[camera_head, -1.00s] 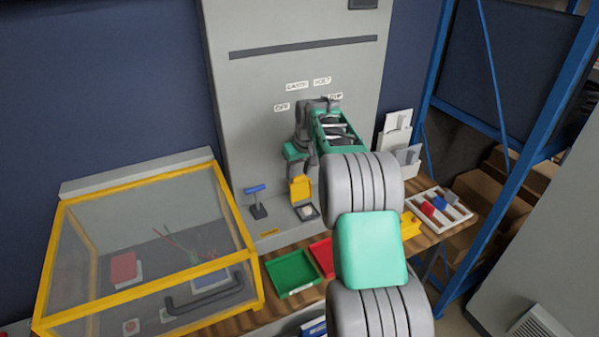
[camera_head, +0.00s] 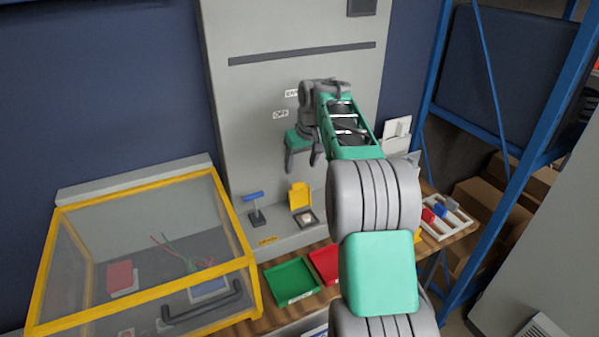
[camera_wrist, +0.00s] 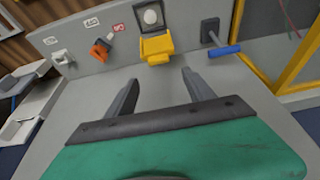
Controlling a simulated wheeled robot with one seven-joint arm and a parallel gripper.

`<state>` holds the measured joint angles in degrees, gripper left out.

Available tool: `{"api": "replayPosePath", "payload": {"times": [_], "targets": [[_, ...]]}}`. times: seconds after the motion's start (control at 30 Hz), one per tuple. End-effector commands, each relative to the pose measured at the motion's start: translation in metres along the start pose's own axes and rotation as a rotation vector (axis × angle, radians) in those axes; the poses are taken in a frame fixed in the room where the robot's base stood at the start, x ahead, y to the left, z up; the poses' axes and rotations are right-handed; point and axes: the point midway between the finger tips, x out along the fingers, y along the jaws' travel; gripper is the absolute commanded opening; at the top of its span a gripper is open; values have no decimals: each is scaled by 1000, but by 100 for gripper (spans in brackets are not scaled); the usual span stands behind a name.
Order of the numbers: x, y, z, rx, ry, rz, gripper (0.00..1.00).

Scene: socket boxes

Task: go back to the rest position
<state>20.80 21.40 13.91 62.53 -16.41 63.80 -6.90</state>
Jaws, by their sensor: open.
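My gripper (camera_head: 303,167) hangs in front of the grey panel (camera_head: 250,85), above the yellow flip cover and apart from it. Its two fingers are spread with nothing between them. In the wrist view my gripper (camera_wrist: 159,78) also shows open and empty, its fingers pointing toward the row of controls. The yellow flip cover (camera_head: 299,195) stands raised, with a pale round button (camera_head: 306,217) below it. A blue-handled lever (camera_head: 254,197) stands to the left of the cover.
A yellow-framed clear box (camera_head: 150,270) fills the lower left. Green (camera_head: 291,281) and red (camera_head: 324,262) trays lie on the bench. A white sorting tray (camera_head: 455,224) and a blue rack post (camera_head: 492,205) stand at right. An orange switch (camera_wrist: 101,48) shows in the wrist view.

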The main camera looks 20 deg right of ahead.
Motion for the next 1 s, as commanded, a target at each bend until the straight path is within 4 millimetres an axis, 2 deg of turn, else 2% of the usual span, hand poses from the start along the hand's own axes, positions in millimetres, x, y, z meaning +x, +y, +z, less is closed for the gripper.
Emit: {"api": "replayPosePath", "payload": {"times": [0.33,0.4,0.47,0.57,0.6,0.67,0.7,0.77,0.9,1.0], "targets": [[-1,0,0,2,0,0,62],[-1,2,-6,34,27,7,62],[16,4,5,84,9,7,62],[58,-1,51,153,-87,-9,62],[76,-6,77,183,-138,-15,62],[88,-15,122,232,-206,-16,62],[88,-23,150,258,-240,-10,62],[82,-40,190,281,-279,-1,62],[52,-88,274,269,-321,26,62],[27,-119,321,221,-303,40,62]]}}
